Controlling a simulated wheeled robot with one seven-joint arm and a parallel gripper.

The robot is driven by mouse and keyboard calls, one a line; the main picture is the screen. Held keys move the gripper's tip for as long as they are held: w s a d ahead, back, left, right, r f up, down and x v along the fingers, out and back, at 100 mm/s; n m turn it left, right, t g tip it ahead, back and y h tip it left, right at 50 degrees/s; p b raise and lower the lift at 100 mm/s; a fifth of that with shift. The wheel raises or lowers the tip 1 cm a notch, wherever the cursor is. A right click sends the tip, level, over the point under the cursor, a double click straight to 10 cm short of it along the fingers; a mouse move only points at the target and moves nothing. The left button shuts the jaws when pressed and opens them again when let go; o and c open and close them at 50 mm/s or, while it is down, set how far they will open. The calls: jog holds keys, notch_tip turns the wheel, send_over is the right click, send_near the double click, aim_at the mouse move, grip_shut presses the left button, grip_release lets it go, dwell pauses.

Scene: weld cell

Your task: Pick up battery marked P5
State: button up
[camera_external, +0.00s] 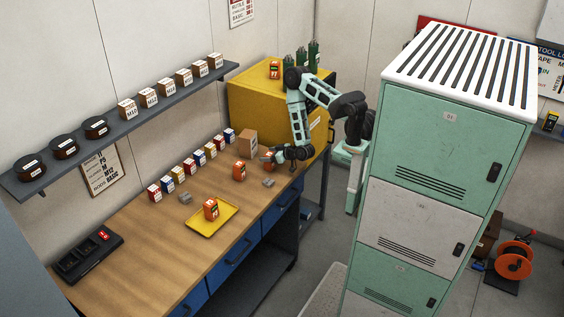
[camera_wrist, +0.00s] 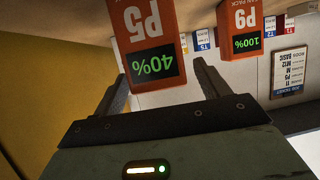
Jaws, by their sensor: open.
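The orange battery marked P5 (camera_wrist: 146,22) shows upside down in the wrist view, with a green 40% display on its face. It also shows in the outside view (camera_external: 268,157), on the workbench beside my gripper and partly covered by it. My gripper (camera_wrist: 160,75) is open and empty. Its two fingers reach toward P5, which appears between and just beyond the tips; I cannot tell whether they touch. A second orange battery, marked P9 (camera_wrist: 243,28) with a 100% display, stands beside P5. In the outside view P9 (camera_external: 239,171) is left of my gripper.
Another orange battery (camera_external: 211,209) sits on a yellow tray (camera_external: 197,231). Small boxes (camera_external: 189,166) line the back of the bench, and a cardboard box (camera_external: 247,142) stands behind the batteries. A yellow cabinet (camera_external: 248,108) is close beside my arm. A black charger (camera_external: 87,254) is at the near end.

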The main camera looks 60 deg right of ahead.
jog(key=c, duration=1.3)
